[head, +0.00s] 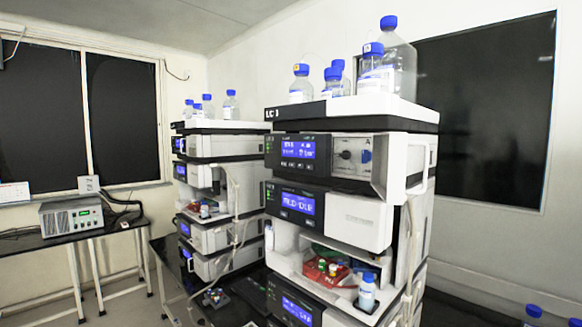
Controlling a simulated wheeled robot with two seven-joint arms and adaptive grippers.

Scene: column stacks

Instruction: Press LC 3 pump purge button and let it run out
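The LC 3 stack (348,112) stands at the centre right, with its label on the top tray's front edge. Its upper module (352,155) has an exposed front panel with a dark round knob and a blue fitting. To the left of that is a dark control panel with a lit blue display (298,150); its text is too small to read surely. Small buttons show around the displays, but I cannot tell which is the purge button. A second module (356,219) below has another lit blue display (298,203). Neither of my grippers is in view.
Bottles (398,64) with blue caps stand on top. A red tray (322,271) of vials and a bottle (366,294) sit in the lower bay. Another stack (220,146) stands behind left. A grey box (70,217) is on a far-left table. More blue-capped bottles (532,314) are at bottom right.

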